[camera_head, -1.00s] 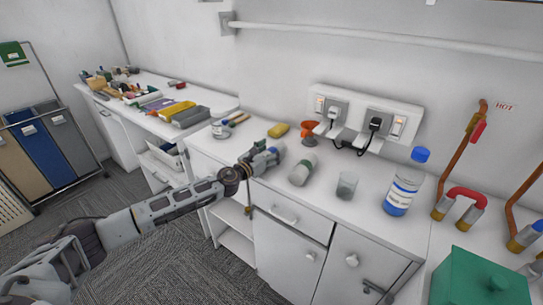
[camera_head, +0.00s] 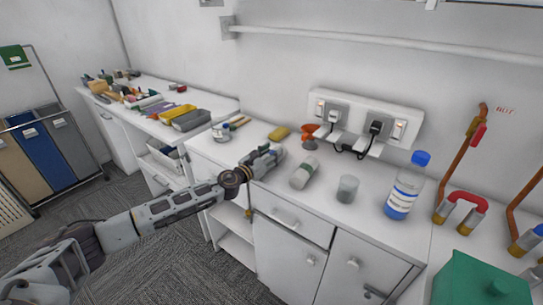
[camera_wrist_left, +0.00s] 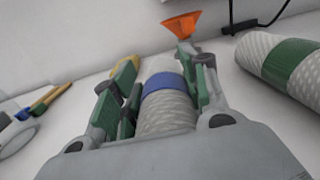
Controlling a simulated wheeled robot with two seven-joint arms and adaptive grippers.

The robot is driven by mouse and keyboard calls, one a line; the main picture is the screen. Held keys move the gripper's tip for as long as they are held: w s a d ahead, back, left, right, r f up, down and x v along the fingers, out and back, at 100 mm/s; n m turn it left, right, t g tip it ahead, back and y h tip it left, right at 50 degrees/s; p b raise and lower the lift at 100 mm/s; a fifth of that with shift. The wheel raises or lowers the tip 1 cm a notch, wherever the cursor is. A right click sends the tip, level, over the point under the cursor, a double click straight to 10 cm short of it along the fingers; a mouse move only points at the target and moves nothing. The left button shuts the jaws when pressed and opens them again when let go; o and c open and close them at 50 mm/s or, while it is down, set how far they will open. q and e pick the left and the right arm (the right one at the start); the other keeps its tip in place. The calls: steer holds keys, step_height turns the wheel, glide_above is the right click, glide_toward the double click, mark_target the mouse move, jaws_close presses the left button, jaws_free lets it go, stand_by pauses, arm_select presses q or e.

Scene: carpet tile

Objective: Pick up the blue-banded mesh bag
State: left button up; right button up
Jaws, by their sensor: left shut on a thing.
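The blue-banded mesh bag (camera_wrist_left: 166,108), a pale ribbed roll with a blue band, lies between the fingers of my left gripper in the left wrist view. My left gripper (camera_head: 266,157) is shut on it, with a green-and-grey finger on each side (camera_wrist_left: 160,92). In the head view the gripper is low over the white counter and mostly hides the bag. I cannot tell whether the bag is clear of the counter. A similar mesh bag with a green band (camera_head: 305,172) lies just to the right; it also shows in the wrist view (camera_wrist_left: 292,66). My right gripper is not in view.
An orange funnel (camera_head: 309,132) and yellow sponge (camera_head: 279,133) are behind the gripper. A clear beaker (camera_head: 347,189) and a blue-capped bottle (camera_head: 405,188) stand to the right. Sockets with black plugs (camera_head: 366,122) are on the wall. A tape-like roll (camera_head: 221,132) lies left.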

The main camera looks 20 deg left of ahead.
mark_target(271, 153)
arm_select(q)
steer(key=shift+r, duration=0.65)
step_height(271, 153, up, 7)
steer(key=p, duration=0.3)
steer(key=shift+r, duration=0.45)
steer(key=shift+r+p, duration=0.3)
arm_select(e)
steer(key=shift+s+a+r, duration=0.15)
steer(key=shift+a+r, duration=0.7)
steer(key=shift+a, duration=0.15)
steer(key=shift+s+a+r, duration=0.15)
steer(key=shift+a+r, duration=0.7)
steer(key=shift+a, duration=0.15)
